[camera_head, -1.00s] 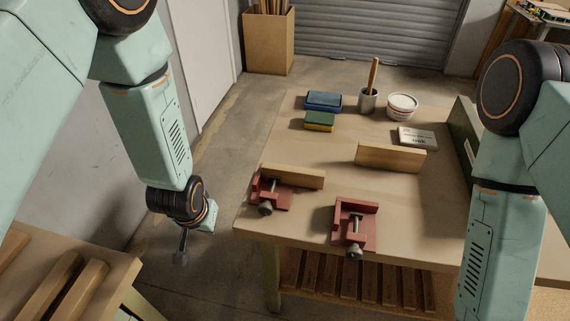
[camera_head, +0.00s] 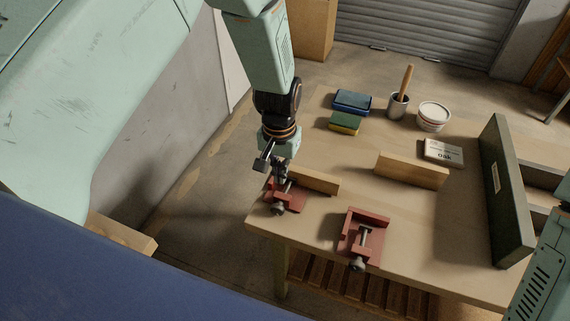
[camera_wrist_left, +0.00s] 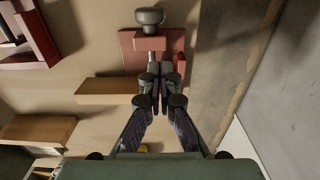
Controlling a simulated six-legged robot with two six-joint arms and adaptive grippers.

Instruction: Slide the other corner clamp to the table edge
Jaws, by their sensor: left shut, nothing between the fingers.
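Two red corner clamps with grey screw knobs sit on the near part of the wooden table (camera_head: 320,235). The left corner clamp (camera_head: 290,202) is at the table's left corner, and the right corner clamp (camera_head: 350,238) is at the front edge. My left gripper (camera_head: 279,174) is shut and empty, pointing down at the back of the left clamp and partly covering it. In the left wrist view the shut fingers (camera_wrist_left: 159,90) overlap the left clamp (camera_wrist_left: 135,42); I cannot tell whether they touch it. The right clamp (camera_wrist_left: 40,40) shows at upper left. My right gripper is out of view.
A wooden strip (camera_head: 319,182) lies against the left clamp; another block (camera_head: 411,171) stands mid-table. A dark green panel (camera_head: 505,190) stands at right.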

